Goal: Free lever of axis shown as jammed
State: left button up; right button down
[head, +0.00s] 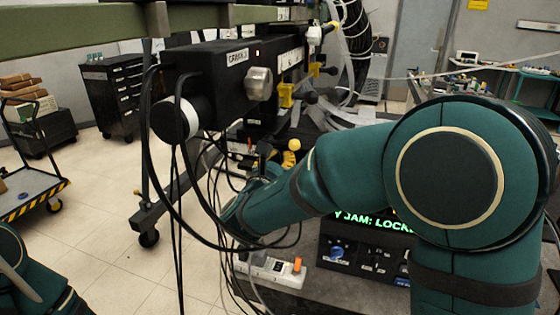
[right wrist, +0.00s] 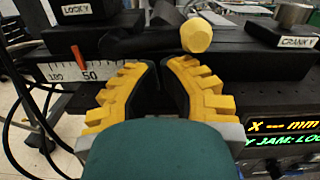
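The display (head: 375,223) in the head view is partly hidden by my right arm and reads "Y JAM: LOCK…" in green; it also shows at the right of the right wrist view (right wrist: 285,135). A dark lever (right wrist: 140,42) with a yellow knob (right wrist: 196,37) lies by the "LOCK Y" label (right wrist: 88,9). My right gripper (right wrist: 160,66) has its yellow fingers just below the lever, with a narrow gap between the tips. The knob is beyond the tips, not between them. My left gripper is out of view; only part of that arm shows.
The "CRANK Y" label (right wrist: 298,42) sits right of the lever. A scale with a red pointer (right wrist: 80,62) is at the left. Black cables (head: 178,220) hang beside my right forearm. A white power strip (head: 270,270) lies below it.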

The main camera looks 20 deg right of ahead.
pick_arm(q)
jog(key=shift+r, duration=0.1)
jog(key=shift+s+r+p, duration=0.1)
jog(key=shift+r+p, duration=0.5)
jog(key=shift+p, duration=0.05)
pick_arm(e)
jog(key=shift+r+n, duration=0.2)
jog(key=shift+n, duration=0.2)
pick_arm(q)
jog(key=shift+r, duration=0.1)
